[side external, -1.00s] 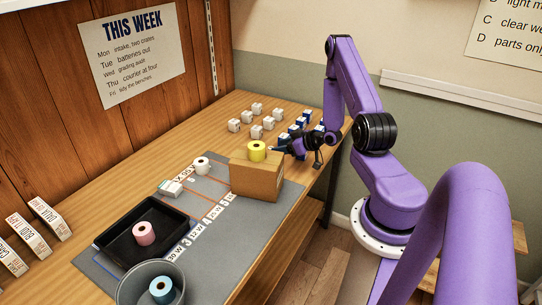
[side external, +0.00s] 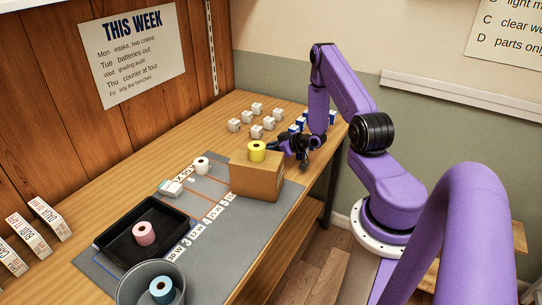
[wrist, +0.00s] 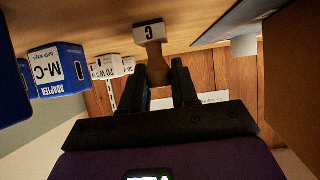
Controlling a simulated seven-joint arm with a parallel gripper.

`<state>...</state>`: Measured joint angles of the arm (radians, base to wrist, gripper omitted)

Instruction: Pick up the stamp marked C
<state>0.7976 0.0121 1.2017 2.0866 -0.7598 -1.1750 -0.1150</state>
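The stamp marked C (wrist: 150,32) shows in the wrist view as a pale block with a black C and a wooden handle. My gripper (wrist: 157,68) is open there, its two dark fingers apart. The handle appears in the gap between the fingertips, with room on both sides. I cannot tell how deep it is between them. In the side view my gripper (side external: 289,146) is low over the bench, just right of the cardboard box (side external: 262,181). I cannot make out the stamp in that view.
A yellow roll (side external: 257,151) stands on the cardboard box. Several white cubes (side external: 256,131) stand behind. A blue adapter box (wrist: 56,70) is left of the stamp in the wrist view. A black tray (side external: 118,250) and grey bin (side external: 134,284) stand at the front.

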